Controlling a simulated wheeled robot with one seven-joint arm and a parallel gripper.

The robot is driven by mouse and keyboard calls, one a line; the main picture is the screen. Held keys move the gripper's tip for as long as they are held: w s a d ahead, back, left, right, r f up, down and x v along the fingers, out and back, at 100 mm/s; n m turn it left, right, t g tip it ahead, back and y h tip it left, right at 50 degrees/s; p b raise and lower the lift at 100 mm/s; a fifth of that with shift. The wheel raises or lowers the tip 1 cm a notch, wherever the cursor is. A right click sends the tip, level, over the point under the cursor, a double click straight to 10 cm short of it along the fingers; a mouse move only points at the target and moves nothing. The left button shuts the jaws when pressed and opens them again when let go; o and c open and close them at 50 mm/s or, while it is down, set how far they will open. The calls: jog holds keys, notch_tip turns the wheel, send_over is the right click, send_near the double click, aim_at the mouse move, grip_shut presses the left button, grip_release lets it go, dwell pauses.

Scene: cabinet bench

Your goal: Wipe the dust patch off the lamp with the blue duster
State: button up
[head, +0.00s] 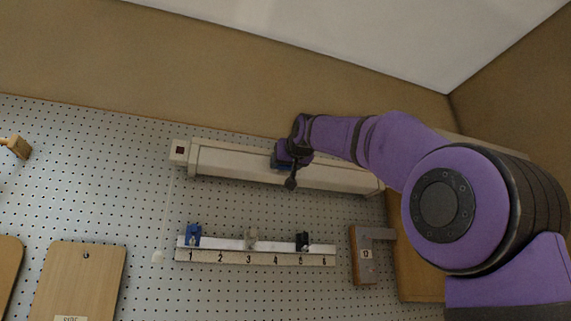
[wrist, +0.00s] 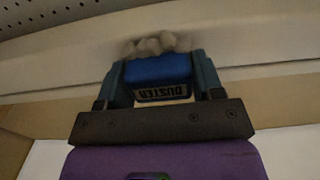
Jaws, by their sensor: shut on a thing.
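The lamp (head: 232,164) is a long, pale box fixed across the pegboard in the head view. Its pale surface (wrist: 55,68) also crosses the wrist view. My gripper (head: 282,158) is at the lamp, right of its middle. In the wrist view my gripper (wrist: 160,74) is shut on the blue duster (wrist: 158,70), a block with the word DUSTER on it. Grey-beige fluffy lumps (wrist: 149,46) show at the duster's far side, against or very near the lamp. I cannot make out a separate dust patch; my gripper and the duster hide part of the lamp.
Below the lamp is a numbered rail (head: 262,257) with blue, grey and black holders. Wooden boards (head: 78,280) hang at lower left, and a wooden-handled tool (head: 18,147) is at far left. Bare pegboard lies between lamp and rail.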

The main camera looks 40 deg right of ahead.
jog(key=shift+v, duration=2.7)
jog(key=shift+r, duration=0.1)
jog(key=v, duration=0.3)
jog(key=shift+w, duration=0.15)
jog(key=x, duration=0.6)
jog(key=shift+w, duration=0.15)
jog(key=shift+x, duration=1.15)
jog(key=shift+d, duration=0.1)
jog(key=shift+s+d, duration=0.2)
jog(key=shift+d, duration=0.45)
jog(key=shift+s+d, duration=0.25)
jog(key=shift+d, duration=0.4)
jog(key=shift+s+d, duration=0.2)
jog(key=shift+d, duration=0.45)
